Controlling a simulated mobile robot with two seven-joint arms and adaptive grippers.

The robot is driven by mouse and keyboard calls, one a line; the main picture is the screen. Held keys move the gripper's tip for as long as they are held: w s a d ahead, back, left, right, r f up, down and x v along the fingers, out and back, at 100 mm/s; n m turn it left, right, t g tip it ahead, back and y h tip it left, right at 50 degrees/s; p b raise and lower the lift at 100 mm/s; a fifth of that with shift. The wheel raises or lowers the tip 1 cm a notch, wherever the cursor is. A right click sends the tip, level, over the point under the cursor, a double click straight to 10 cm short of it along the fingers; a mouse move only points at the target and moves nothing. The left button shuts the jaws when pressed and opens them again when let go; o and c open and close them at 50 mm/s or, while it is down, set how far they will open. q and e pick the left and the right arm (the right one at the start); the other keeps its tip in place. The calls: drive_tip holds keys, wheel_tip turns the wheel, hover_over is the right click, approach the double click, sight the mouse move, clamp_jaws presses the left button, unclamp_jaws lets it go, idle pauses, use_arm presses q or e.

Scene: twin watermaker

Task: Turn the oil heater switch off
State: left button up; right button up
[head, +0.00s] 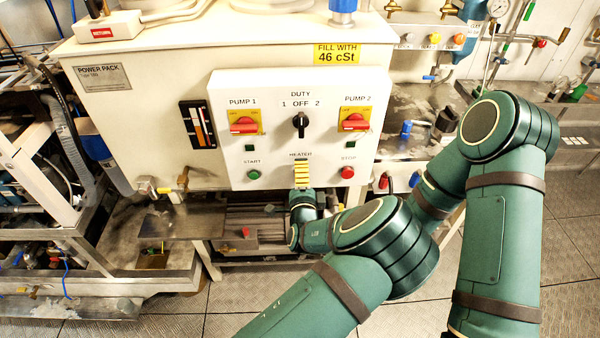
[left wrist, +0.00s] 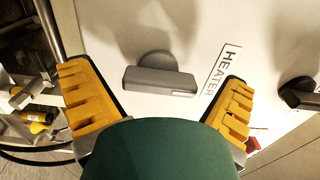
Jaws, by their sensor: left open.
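The HEATER label (head: 301,155) is low in the middle of the white panel in the head view, under the DUTY knob. My left gripper (head: 302,172) is in front of the panel just below it and hides the heater switch there. In the left wrist view the heater switch (left wrist: 160,81) is a grey rotary knob with a bar handle. My left gripper (left wrist: 158,98) is open, with one yellow finger on each side of the switch. I see no contact with the knob. My right gripper is not in view.
The DUTY knob (head: 300,124) sits between the red PUMP 1 switch (head: 244,124) and PUMP 2 switch (head: 354,122). A green START button (head: 254,174) and red STOP button (head: 347,172) flank my gripper. My arms fill the lower right; pipework stands on both sides.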

use_arm(q)
drive_tip(key=c, duration=1.2)
